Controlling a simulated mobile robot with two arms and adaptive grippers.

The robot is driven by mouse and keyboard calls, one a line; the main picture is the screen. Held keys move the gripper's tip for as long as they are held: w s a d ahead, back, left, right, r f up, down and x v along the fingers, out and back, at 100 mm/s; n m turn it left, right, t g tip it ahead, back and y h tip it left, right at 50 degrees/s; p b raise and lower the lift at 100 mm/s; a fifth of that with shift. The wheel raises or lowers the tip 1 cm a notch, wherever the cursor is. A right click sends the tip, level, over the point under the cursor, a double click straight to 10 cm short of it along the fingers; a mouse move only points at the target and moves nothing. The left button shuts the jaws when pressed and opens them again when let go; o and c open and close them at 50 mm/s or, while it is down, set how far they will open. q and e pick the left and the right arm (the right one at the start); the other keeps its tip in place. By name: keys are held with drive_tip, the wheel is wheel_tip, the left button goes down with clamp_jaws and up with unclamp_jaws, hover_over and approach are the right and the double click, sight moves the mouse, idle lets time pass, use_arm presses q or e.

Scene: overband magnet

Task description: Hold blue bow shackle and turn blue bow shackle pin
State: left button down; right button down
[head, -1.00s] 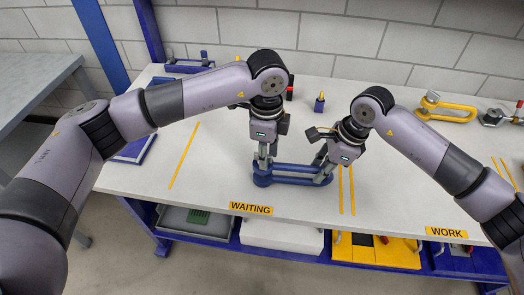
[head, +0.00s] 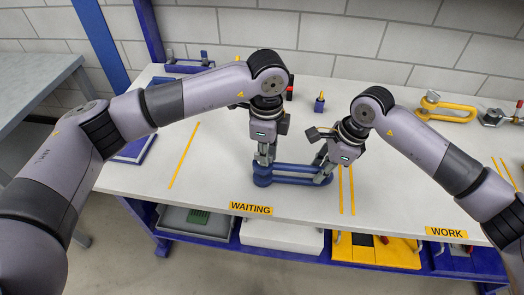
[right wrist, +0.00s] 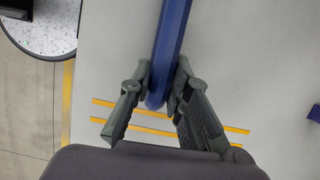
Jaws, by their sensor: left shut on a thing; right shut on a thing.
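The blue bow shackle (head: 292,181) lies flat on the white bench top above the WAITING label, its two long sides running left to right. My left gripper (head: 264,161) points down and is shut at the shackle's left end, where the blue bow shackle pin sits; the fingers mostly hide the pin. My right gripper (head: 323,165) comes in tilted from the right and is shut on the shackle's rounded right end. In the right wrist view the blue shackle (right wrist: 172,45) runs up from between the right gripper's fingers (right wrist: 157,95).
A yellow shackle (head: 450,109) and a metal part (head: 493,117) lie at the back right. A small blue part with a yellow tip (head: 319,102) stands behind my grippers. A blue frame (head: 188,66) is at the back left. The bench front is clear beside the shackle.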

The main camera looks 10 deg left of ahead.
idle(0.5)
use_arm(q)
drive_tip(key=shift+n, duration=0.6)
drive_tip(key=c, duration=1.6)
unclamp_jaws()
drive_tip(key=shift+r, duration=0.1)
wheel_tip(320, 180, up, 20)
use_arm(e)
drive_tip(key=c, duration=1.4)
unclamp_jaws()
